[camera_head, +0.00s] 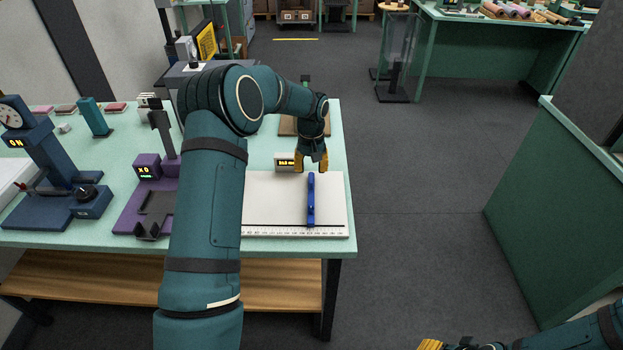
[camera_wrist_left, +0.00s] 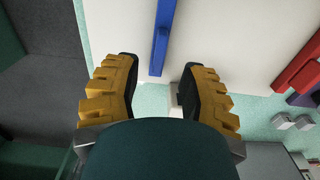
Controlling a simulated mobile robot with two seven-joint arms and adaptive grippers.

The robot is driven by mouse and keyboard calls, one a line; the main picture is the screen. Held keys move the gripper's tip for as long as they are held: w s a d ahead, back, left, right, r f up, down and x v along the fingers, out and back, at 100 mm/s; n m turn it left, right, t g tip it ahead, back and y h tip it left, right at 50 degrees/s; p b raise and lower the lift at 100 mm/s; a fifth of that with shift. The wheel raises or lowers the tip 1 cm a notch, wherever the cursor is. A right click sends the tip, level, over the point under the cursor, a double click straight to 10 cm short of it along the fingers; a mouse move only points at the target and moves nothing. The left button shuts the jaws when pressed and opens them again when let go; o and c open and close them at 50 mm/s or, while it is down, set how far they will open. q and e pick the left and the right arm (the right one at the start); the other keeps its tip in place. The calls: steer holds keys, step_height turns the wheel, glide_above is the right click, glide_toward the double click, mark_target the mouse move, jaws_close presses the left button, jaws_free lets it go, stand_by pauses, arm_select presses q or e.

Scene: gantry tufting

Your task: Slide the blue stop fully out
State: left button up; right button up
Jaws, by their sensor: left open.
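The blue stop (camera_head: 311,203) is a narrow bar across a white board (camera_head: 275,203) with a ruled scale along its front edge, near the board's right side. My left gripper (camera_head: 311,167) is open with yellow fingers, just beyond the far end of the stop. In the left wrist view, the stop (camera_wrist_left: 160,38) lies in line with the gap between the open fingers (camera_wrist_left: 160,75), and nothing shows gripped. My right gripper (camera_head: 438,344) is only partly in view at the bottom edge, and its jaws are cut off.
A small display box (camera_head: 285,161) stands at the board's far edge, close to my left gripper. A purple fixture (camera_head: 128,214) and a dark blue dial device (camera_head: 45,160) stand to the left on the green table (camera_head: 100,236). Open floor (camera_head: 420,230) lies right of the table.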

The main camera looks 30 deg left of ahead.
mark_target(311, 177)
arm_select(q)
step_height(311, 177, down, 5)
steer(key=shift+r, duration=0.1)
stand_by(0.3)
jaws_close()
